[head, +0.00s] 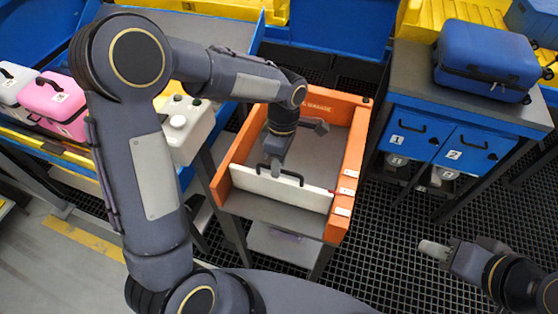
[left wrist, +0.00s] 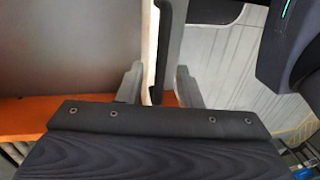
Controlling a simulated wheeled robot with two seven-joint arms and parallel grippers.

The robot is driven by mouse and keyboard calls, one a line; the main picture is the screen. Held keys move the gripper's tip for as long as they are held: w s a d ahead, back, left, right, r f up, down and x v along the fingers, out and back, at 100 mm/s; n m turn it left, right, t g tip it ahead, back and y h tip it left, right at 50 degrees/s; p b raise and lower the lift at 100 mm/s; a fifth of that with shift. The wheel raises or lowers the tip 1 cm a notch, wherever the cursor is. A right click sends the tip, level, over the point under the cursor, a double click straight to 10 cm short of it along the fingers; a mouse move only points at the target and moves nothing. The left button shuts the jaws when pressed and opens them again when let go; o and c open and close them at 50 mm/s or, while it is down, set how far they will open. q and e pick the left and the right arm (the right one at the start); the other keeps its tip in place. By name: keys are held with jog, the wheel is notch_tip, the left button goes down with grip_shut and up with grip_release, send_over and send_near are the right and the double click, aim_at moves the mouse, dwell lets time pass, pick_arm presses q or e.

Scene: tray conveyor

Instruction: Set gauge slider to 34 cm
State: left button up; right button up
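The gauge (head: 357,140) is an orange-walled open box with a grey floor, in the middle of the head view. Its slider, a white panel (head: 300,196) with a black handle (head: 290,177), spans the box near its front. Small white labels (head: 346,190) sit on the right wall; their numbers are too small to read. My left gripper (head: 275,167) is down at the handle. In the left wrist view its fingers (left wrist: 160,88) stand apart on either side of a dark bar, with gaps visible. My right gripper (head: 432,250) is empty at the lower right, its finger gap unclear.
A blue cabinet (head: 440,135) with a blue case (head: 487,62) on top stands right of the gauge. A grey button box (head: 187,127) is close on the left. Pink (head: 62,103) and white cases lie on the conveyor at far left. Dark grating floor lies between gauge and cabinet.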

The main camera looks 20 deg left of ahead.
pick_arm(q)
jog(key=shift+r, duration=0.15)
notch_tip(320, 180, up, 7)
jog(key=w, duration=0.1)
jog(key=shift+w+r, duration=0.2)
jog(key=shift+w, duration=0.05)
dwell(0.3)
jog(key=s+a+r+m+t+h, duration=0.2)
jog(key=s+a+r+m+t, duration=0.1)
jog(key=s+a+r+m, duration=0.4)
jog(key=s+f+m+t+h, duration=0.1)
jog(key=s+f+m+t, duration=0.1)
jog(key=s+m, duration=0.2)
jog(key=s+f+m+t, duration=0.1)
jog(key=s+m+t, duration=0.1)
jog(key=s+m, duration=0.3)
jog(key=s, duration=0.3)
jog(key=shift+s+f+t+h, duration=0.2)
jog(key=shift+f+t+h, duration=0.15)
jog(key=shift+t+h, duration=0.05)
